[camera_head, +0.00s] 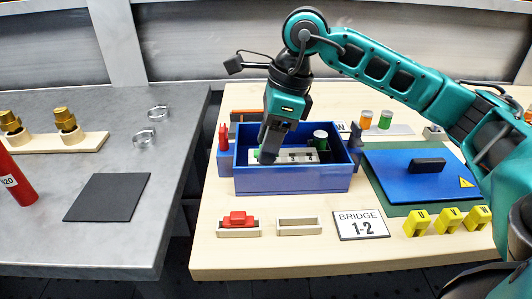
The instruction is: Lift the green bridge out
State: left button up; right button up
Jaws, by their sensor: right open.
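The blue open box (292,181) stands on the wooden table and holds a pale terminal block (298,157) with dark marks. A small piece of green (257,154) shows at the left end of the block, mostly hidden by my right gripper; I take it for the green bridge. My right gripper (267,150) points down into the left part of the box, its jaws open, right at this green piece. Whether the fingers touch it cannot be told. A green cylinder (320,136) stands at the back right inside the box. My left gripper is not in view.
In front of the box are a holder with a red piece (238,218), an empty holder (299,225), a "BRIDGE 1-2" sign (361,225) and several yellow pieces (447,219). A blue lid (410,178) lies at right. A grey bench (100,235) is at left.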

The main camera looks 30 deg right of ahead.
jog(key=shift+c, duration=0.3)
grip_shut()
jog(key=shift+r, duration=0.1)
notch_tip(320, 180, up, 20)
jog(key=p, duration=0.5)
